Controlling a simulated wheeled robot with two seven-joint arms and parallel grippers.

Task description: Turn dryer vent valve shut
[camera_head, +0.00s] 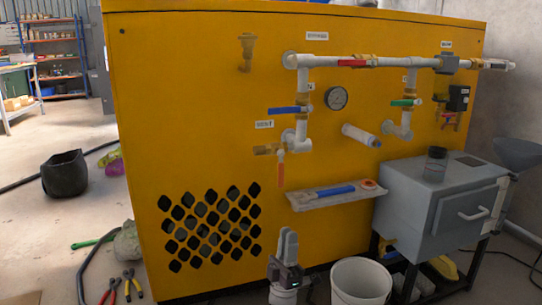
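The vent valve is a brass fitting (266,150) on the yellow panel, under a small white label that is hard to read. Its orange lever (281,170) hangs straight down from the white pipe. My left gripper (287,245) points upward at the bottom middle, below the lever and the grey shelf, clear of both. Its two grey fingers stand close together with no clear gap and nothing between them. My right gripper is not in view.
Other levers are blue (290,110), red (357,63) and green (406,103). A grey shelf (335,196) holds a blue-handled tool. A white bucket (360,282) and a grey box (440,210) stand at right. Pliers (121,285) and a hose lie on the left floor.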

